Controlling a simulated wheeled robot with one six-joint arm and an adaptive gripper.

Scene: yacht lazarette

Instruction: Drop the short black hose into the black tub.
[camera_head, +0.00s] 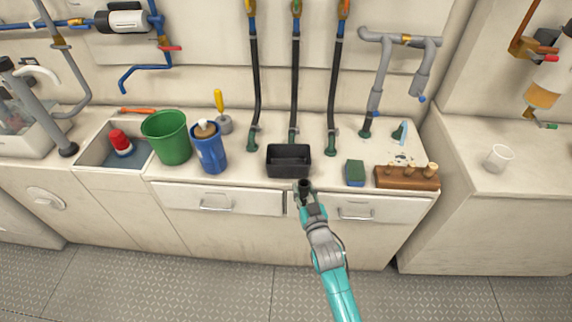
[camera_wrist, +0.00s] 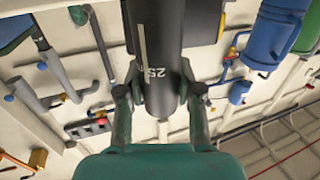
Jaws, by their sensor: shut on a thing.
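The short black hose (camera_wrist: 160,50) is a dark tube with pale print and a light stripe, filling the upper middle of the wrist view. My gripper (camera_wrist: 162,95) is shut on it, one finger on each side. In the head view my gripper (camera_head: 305,197) is just in front of the black tub, near the counter's front edge, with the dark open end of the hose (camera_head: 304,185) showing. The black tub (camera_head: 289,174) is an open rectangular box on the counter, its visible inside dark and empty. The hose's lower part is hidden in the head view.
A sponge (camera_head: 355,173) and a wooden block with pegs (camera_head: 405,178) lie to the right. Several black hoses (camera_head: 294,90) hang on the wall behind, reaching down to green fittings.

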